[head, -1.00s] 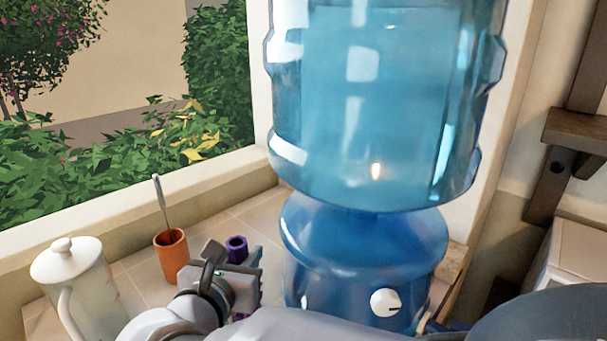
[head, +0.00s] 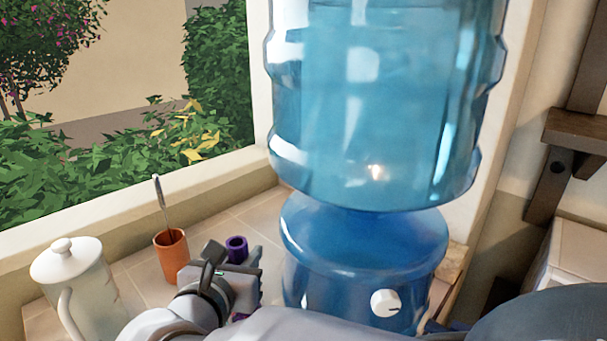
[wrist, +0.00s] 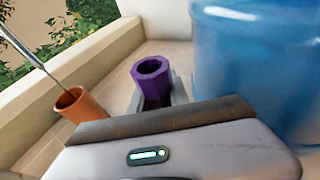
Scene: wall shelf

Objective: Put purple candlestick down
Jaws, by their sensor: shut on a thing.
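The purple candlestick (head: 237,248) stands upright on the tiled sill, its hollow top showing above my gripper (head: 252,280). It also shows in the wrist view (wrist: 152,80), upright between the fingers of my gripper (wrist: 165,100). My gripper is shut on the candlestick. The candlestick's lower part is mostly hidden behind my gripper, so I cannot tell whether its base touches the sill.
An orange cup (head: 171,256) with a metal utensil (head: 161,200) stands left of the candlestick. A white lidded jug (head: 78,285) is farther left. A large blue water dispenser (head: 365,255) stands close on the right. Bare tiles (head: 225,228) lie behind the candlestick.

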